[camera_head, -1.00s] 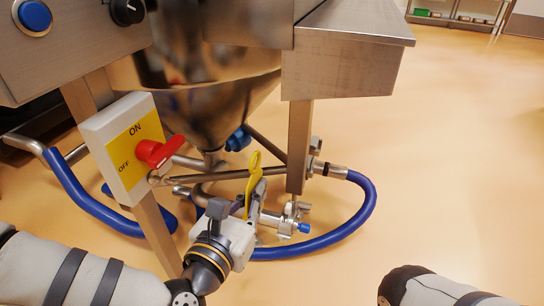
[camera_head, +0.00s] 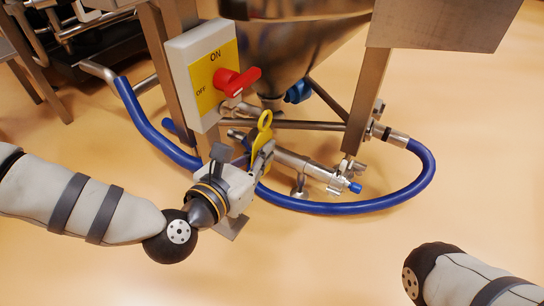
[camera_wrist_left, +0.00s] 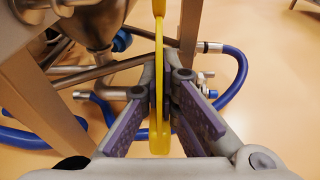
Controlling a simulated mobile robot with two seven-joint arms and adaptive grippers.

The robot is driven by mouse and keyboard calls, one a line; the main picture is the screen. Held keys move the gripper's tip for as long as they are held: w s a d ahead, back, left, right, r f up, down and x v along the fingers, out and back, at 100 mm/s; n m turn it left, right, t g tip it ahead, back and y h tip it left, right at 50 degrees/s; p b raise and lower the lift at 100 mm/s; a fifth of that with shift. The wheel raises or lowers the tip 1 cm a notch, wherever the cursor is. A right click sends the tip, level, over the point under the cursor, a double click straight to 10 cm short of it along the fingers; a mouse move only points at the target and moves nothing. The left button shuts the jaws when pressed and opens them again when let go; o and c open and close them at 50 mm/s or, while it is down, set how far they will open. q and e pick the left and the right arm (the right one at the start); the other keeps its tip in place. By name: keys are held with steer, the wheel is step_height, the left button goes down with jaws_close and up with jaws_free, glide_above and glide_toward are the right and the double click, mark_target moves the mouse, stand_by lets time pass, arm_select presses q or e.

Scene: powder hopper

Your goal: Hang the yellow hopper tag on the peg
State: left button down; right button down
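The yellow hopper tag (camera_head: 261,138) has a ring-shaped top with a hole and stands roughly upright in my left gripper (camera_head: 262,158), in front of the hopper's lower frame. In the left wrist view the tag (camera_wrist_left: 159,95) shows edge-on as a thin yellow strip between the fingers of the left gripper (camera_wrist_left: 163,85), which are closed on it. I cannot pick out the peg for certain among the pipes and fittings near the tag. My right gripper is out of view; only part of the right arm shows at the bottom right.
A switch box (camera_head: 205,80) with a red handle (camera_head: 237,81) is just above and left of the tag. The steel hopper (camera_head: 300,50) hangs behind. A blue hose (camera_head: 340,208) loops around the pipes. Open floor (camera_head: 465,170) lies to the right.

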arm_select(q)
steer(key=shift+w+a+f+b, duration=0.2)
steer(key=shift+w+a+b, duration=0.25)
steer(key=shift+a, duration=0.25)
steer(key=shift+w+a+f+b, duration=0.2)
steer(key=shift+w+a+b, duration=0.1)
steer(key=shift+w+a, duration=0.35)
steer(key=shift+w+a+f+b, duration=0.2)
steer(key=shift+w+a+b, duration=0.2)
steer(key=shift+a, duration=0.35)
steer(key=c, duration=1.7)
jaws_free()
